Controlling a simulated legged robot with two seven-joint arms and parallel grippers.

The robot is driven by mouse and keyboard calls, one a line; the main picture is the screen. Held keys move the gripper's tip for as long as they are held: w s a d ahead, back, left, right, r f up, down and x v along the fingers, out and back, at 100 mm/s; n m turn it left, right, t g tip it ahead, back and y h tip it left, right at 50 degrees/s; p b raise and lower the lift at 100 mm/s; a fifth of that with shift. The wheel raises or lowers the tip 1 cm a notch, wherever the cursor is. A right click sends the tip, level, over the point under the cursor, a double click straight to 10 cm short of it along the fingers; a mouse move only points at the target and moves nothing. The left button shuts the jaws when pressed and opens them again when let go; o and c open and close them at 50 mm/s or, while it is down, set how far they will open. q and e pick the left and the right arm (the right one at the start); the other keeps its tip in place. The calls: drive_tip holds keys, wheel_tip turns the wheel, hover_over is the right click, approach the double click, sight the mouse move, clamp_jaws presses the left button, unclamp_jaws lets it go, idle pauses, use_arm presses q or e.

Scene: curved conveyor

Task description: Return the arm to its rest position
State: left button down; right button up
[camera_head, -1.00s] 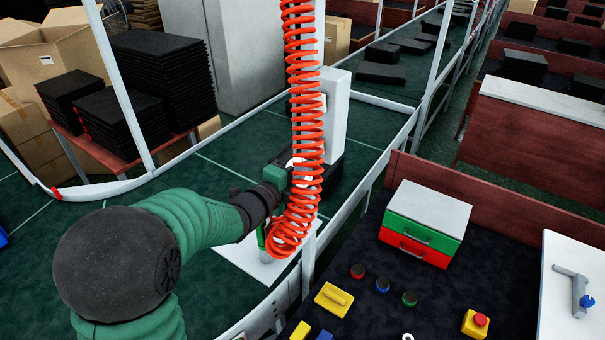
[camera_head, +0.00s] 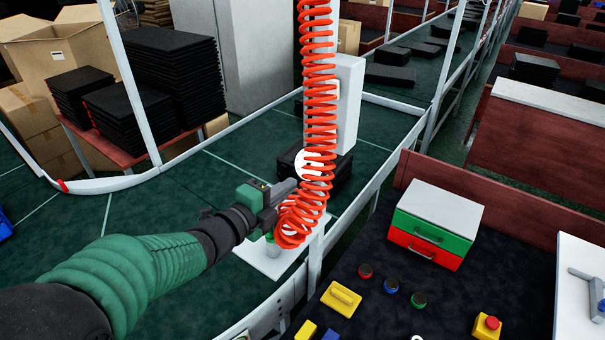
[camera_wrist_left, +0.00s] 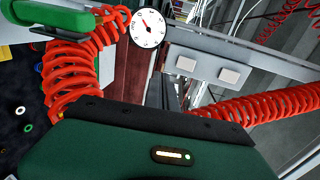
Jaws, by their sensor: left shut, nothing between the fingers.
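My left arm comes in from the lower left in the head view, with green padded sleeves. My left gripper (camera_head: 288,190) is at its end, shut and empty, close beside the coiled red hose (camera_head: 318,130). Whether it touches the hose I cannot tell. In the left wrist view, the green gripper housing fills the bottom, and red coils pass on both sides of it. My right gripper is in neither view.
A white post (camera_head: 347,105) stands behind the hose, with a round gauge (camera_wrist_left: 148,28) nearby. The dark bench (camera_head: 470,305) at right holds a green and red drawer box (camera_head: 434,225), a yellow block (camera_head: 341,299) and several buttons. Black trays (camera_head: 180,65) are stacked at left.

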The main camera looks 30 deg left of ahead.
use_arm(q)
wheel_tip(320, 180, down, 18)
drive_tip(key=s+d+n+g+y+b, duration=0.1)
drive_tip(key=s+n+g+y+b, duration=0.15)
drive_tip(key=n+g+b, duration=0.55)
drive_tip(key=s+d+f+n+g+b, duration=0.1)
drive_tip(key=s+d+f+n+g, duration=0.1)
drive_tip(key=s+d+f+n, duration=0.2)
drive_tip(key=s+d+f+n+g+b, duration=0.1)
drive_tip(key=s+d+f+n+g, duration=0.2)
drive_tip(key=s+f+n, duration=0.4)
wheel_tip(320, 180, down, 5)
drive_tip(key=s+d, duration=0.1)
drive_tip(key=s, duration=0.1)
drive_tip(key=shift+s+d+n+g, duration=0.3)
drive_tip(key=shift+s+d, duration=0.05)
